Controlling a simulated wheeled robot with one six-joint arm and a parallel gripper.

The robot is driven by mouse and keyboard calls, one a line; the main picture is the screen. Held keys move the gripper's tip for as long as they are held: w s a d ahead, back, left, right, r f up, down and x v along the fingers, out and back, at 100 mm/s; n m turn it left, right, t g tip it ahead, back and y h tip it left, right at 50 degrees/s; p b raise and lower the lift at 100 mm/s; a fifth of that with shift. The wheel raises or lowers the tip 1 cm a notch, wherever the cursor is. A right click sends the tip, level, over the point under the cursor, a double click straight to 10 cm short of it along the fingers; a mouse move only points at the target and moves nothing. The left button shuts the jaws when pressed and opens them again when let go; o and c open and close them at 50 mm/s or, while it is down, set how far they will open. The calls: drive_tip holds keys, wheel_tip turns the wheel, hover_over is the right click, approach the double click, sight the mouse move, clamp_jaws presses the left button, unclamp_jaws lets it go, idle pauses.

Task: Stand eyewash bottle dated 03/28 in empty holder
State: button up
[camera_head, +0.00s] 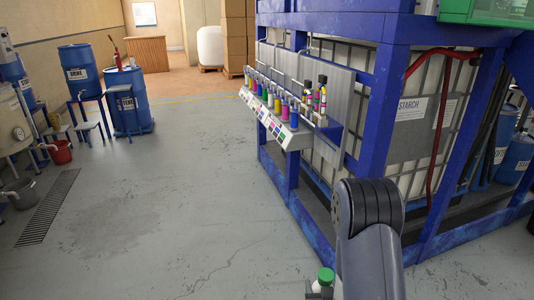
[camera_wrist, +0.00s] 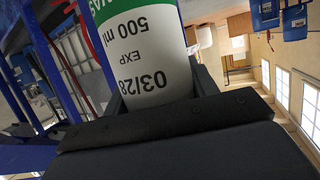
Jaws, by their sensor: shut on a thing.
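My gripper (camera_wrist: 158,92) is shut on the eyewash bottle (camera_wrist: 150,52), a white bottle with a green band. Its label, tilted in the wrist view, reads 500 ml, EXP 03/28. In the head view the bottle's green cap (camera_head: 325,275) and white shoulder show upright at the bottom edge, beside my arm. My gripper (camera_head: 318,291) is mostly cut off there. A green panel (camera_head: 490,12) is cut off at the top right of the head view; I cannot tell if it belongs to the holder. No empty holder shows clearly.
A blue frame (camera_head: 381,110) holding a caged white tank labelled starch stands at the right, close to my arm. A shelf (camera_head: 295,138) of small colored bottles hangs on its side. Blue drums (camera_head: 128,100) stand at the far left. The grey floor between is clear.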

sight(324, 279)
drive_tip(key=shift+s+r+p, duration=0.15)
drive_tip(key=shift+r+p, duration=0.95)
drive_tip(key=shift+s+r+p, duration=0.15)
drive_tip(key=shift+r+p, duration=0.95)
